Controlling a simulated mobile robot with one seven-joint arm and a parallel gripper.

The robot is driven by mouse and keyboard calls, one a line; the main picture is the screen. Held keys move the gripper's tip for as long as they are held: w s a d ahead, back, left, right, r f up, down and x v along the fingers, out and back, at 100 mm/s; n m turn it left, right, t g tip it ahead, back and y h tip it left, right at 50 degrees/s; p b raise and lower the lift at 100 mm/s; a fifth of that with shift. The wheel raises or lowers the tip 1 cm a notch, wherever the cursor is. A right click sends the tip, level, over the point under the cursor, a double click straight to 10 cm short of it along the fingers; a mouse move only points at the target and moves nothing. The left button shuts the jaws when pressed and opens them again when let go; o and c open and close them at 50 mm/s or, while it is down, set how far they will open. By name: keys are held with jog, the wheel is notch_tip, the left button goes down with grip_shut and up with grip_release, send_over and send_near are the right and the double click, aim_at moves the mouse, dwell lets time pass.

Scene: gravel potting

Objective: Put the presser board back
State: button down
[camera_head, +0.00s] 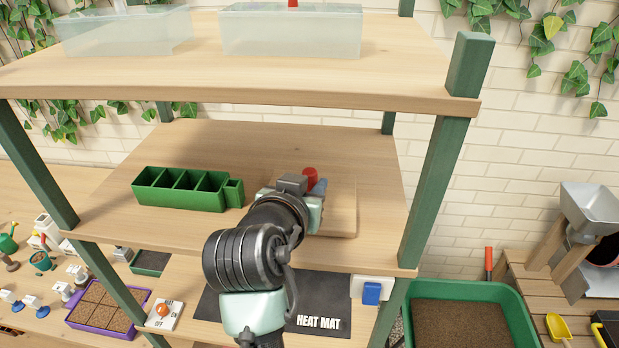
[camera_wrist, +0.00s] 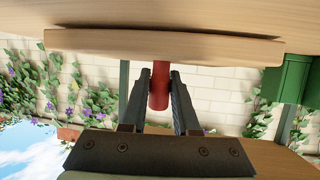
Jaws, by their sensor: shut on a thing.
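The presser board (camera_head: 345,212) is a flat, pale wooden board with a red handle (camera_head: 310,172). It is at the right part of the middle shelf, partly hidden behind my arm. My gripper (camera_head: 308,188) is shut on the red handle. In the wrist view, my gripper (camera_wrist: 160,78) has one finger on each side of the handle (camera_wrist: 160,88). The board (camera_wrist: 165,47) lies flat along the shelf surface there. A thin dark line shows between them, and I cannot tell whether the board touches the shelf.
A green divided tray (camera_head: 180,190) stands left of the board on the middle shelf (camera_head: 270,145). A green post (camera_head: 430,190) rises at the shelf's right. Clear bins (camera_head: 290,32) stand on the shelf above. A black heat mat (camera_head: 320,305) lies below.

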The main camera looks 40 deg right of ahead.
jog(key=shift+f, duration=0.1)
jog(key=shift+f, duration=0.1)
jog(key=c, duration=0.7)
grip_release()
jog(key=shift+o, duration=0.2)
jog(key=shift+r, duration=0.2)
jog(key=b+v, duration=0.3)
jog(key=v, duration=0.9)
